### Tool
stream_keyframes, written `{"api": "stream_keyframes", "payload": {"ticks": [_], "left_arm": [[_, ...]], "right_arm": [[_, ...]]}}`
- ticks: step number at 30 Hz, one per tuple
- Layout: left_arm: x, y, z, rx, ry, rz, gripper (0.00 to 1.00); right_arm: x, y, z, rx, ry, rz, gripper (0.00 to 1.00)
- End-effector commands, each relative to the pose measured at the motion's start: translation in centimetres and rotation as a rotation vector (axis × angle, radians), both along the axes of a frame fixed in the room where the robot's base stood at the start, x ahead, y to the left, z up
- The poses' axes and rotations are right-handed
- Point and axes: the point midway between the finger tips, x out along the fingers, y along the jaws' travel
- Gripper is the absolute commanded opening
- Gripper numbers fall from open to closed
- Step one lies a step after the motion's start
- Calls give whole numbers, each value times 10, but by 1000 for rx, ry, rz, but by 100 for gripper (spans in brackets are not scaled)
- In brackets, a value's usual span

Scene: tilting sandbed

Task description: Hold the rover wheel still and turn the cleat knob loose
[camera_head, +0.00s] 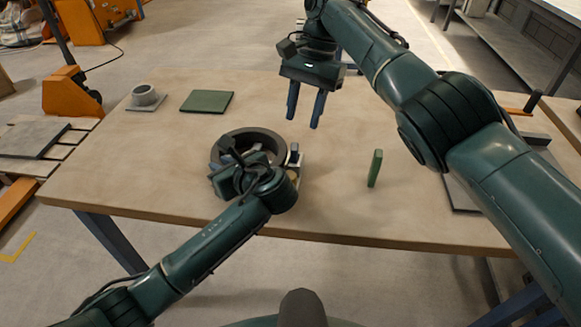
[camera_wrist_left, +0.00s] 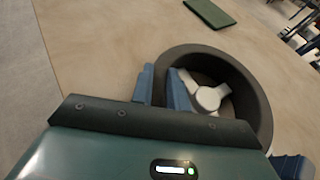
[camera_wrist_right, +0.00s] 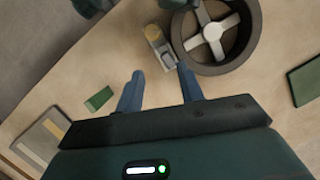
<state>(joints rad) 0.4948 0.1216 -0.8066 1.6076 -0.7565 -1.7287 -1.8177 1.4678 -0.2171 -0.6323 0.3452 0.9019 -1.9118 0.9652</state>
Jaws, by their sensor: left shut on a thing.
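The rover wheel (camera_head: 264,136) is a dark ring on the table; its pale hub and spokes show in the right wrist view (camera_wrist_right: 214,31). My left gripper (camera_wrist_left: 163,72) is shut on the wheel's rim, one finger on each side of it; the arm hides part of the wheel in the head view. A small pale block (camera_wrist_right: 163,52) stands beside the wheel. A yellowish round piece (camera_wrist_right: 152,33) at its end looks like the cleat knob. My right gripper (camera_head: 303,124) is open and empty, above the table behind the wheel; it also shows in the right wrist view (camera_wrist_right: 160,75).
A flat green pad (camera_head: 206,101) and a grey ring on a plate (camera_head: 145,97) lie at the back left. A dark-edged tray (camera_wrist_right: 42,138) lies at the table's right. The table (camera_head: 335,205) between is clear.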

Motion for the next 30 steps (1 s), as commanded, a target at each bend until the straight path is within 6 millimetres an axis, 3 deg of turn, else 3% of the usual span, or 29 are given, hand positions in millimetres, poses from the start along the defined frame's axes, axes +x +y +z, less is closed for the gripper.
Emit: {"api": "stream_keyframes", "payload": {"ticks": [5, 10, 21, 30], "left_arm": [[0, -1, -2, 1, 4, -2, 0], [-1, -1, -2, 1, 5, -2, 0], [-1, -1, -2, 1, 4, -2, 0], [0, 0, -2, 1, 4, -2, 0]], "right_arm": [[-16, 3, 1, 4, 88, -17, 38], [-20, 5, -11, 5, 92, -16, 38], [-44, 18, -77, 3, 90, -16, 38], [-55, 23, -105, 4, 89, -17, 38]]}}
